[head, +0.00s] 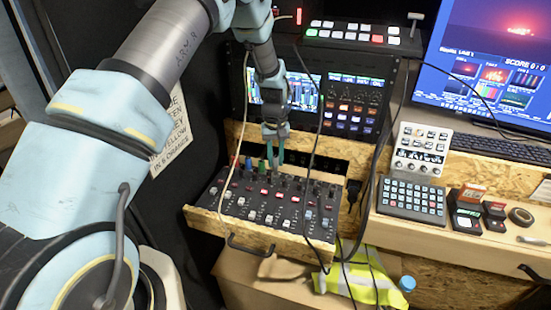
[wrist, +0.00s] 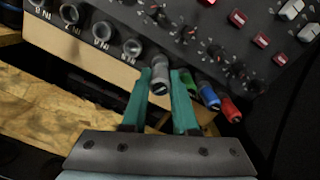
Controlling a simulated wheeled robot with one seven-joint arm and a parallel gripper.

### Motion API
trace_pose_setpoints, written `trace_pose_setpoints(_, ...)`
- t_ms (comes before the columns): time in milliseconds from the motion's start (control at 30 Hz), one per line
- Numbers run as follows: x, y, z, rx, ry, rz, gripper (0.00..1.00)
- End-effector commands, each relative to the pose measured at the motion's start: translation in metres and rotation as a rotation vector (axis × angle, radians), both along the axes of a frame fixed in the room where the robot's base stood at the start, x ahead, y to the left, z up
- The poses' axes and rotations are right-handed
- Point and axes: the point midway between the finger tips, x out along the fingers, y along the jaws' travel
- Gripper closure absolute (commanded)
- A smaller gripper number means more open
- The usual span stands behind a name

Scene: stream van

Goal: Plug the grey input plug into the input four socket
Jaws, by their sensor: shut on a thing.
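My gripper (head: 274,128) reaches down over the back row of the black mixer (head: 212,190). In the wrist view its teal fingers (wrist: 161,76) are shut around the grey plug (wrist: 159,82), which stands between the tips at the socket row. The plug covers the socket beneath it, and I cannot tell how deep it sits. On one side are green (wrist: 190,82), blue (wrist: 209,97) and red (wrist: 231,109) plugs in a row. On the other side are several empty round sockets (wrist: 131,47) with input labels that are only partly readable.
The mixer stands on a wooden drawer tray (head: 245,243). Cables (head: 317,110) hang in front of the rack screens (head: 345,95), close to my gripper. To the right is a wooden desk (head: 410,228) with a keypad (head: 411,200) and a monitor (head: 490,60).

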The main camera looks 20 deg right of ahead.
Motion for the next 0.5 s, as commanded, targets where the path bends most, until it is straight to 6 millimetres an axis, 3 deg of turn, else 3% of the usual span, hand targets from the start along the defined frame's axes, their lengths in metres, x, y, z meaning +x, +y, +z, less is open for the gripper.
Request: trace_pose_setpoints(500, -0.0001, 0.0000, -0.0071, 0.000, 0.000, 0.000, 1.00)
